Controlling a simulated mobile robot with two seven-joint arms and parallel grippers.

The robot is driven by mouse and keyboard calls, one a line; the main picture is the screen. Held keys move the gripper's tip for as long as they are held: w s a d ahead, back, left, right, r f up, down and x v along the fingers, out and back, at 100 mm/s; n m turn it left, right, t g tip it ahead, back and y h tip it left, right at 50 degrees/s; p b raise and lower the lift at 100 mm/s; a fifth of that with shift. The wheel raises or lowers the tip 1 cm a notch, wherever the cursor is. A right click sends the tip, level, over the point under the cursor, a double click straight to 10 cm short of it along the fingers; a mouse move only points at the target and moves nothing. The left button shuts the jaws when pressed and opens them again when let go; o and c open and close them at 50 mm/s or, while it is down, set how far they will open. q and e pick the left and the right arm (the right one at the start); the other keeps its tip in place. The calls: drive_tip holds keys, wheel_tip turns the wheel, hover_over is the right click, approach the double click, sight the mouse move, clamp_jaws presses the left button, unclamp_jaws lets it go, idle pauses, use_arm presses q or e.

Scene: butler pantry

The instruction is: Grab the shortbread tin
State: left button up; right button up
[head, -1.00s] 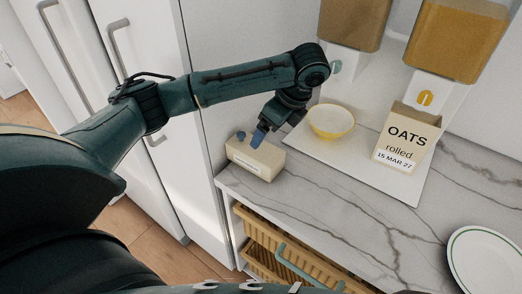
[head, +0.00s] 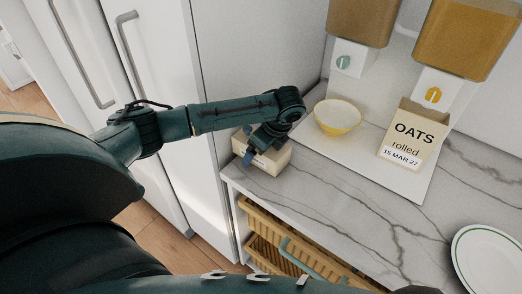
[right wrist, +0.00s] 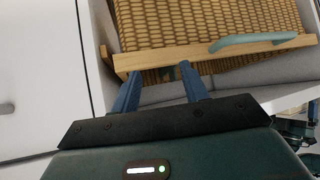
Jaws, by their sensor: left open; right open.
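A cream box-shaped container (head: 277,159), which I take to be the shortbread tin, stands at the left end of the marble counter. Its front label is too small to read. My left gripper (head: 250,156) is open, with its blue fingers pointing down at the left part of the tin. The gripper hides part of the tin's top, and I cannot tell whether the fingers touch it. My right gripper (right wrist: 160,72) is open and empty in the right wrist view, in front of a wicker drawer.
A cream and yellow bowl (head: 338,118) and an oats box (head: 412,140) stand on a white board right of the tin, below two dispensers. A plate (head: 490,262) lies at the right. Wicker drawers (head: 270,226) sit under the counter; white cabinet doors stand left.

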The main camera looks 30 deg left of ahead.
use_arm(q)
drive_tip(key=c, duration=1.2)
drive_tip(key=shift+r, duration=0.1)
